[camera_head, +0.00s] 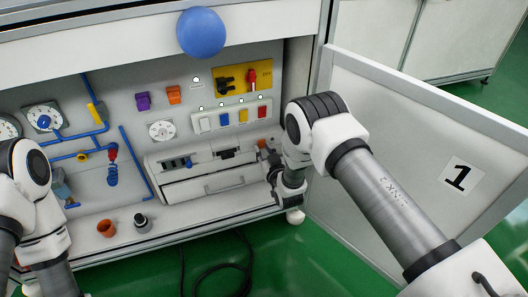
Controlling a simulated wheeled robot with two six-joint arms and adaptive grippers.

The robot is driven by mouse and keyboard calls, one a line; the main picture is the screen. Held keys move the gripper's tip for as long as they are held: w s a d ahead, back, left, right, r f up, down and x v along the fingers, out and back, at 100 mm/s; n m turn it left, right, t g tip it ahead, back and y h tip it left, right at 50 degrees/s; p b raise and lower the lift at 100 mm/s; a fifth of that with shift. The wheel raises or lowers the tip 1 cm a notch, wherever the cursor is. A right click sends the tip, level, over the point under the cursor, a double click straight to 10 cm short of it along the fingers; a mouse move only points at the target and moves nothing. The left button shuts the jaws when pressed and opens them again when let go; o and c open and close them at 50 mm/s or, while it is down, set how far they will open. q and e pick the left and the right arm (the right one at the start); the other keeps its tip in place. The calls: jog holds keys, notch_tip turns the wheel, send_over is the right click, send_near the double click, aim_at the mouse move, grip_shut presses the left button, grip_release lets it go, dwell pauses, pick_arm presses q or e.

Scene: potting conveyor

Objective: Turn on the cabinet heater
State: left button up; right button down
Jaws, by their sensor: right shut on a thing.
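The open cabinet shows a white box unit (183,190) with a long handle low on its front and small dark switches along its top. Which part is the cabinet heater I cannot tell for sure. My right gripper (274,178) is at the right end of this unit, shut on a small part there. The gripper and arm hide most of that part.
An open door (420,140) marked 1 stands at the right, behind my right arm. An orange cup (106,228) and a dark fitting (142,222) stand on the cabinet floor. Blue pipes and gauges fill the left side. A black cable (225,265) lies on the green floor.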

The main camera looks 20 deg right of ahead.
jog(key=c, duration=0.9)
grip_release()
jog(key=s, duration=0.4)
jog(key=s+r, duration=0.1)
jog(key=s, duration=0.7)
jog(key=shift+d+r, duration=0.2)
jog(key=shift+r, duration=0.1)
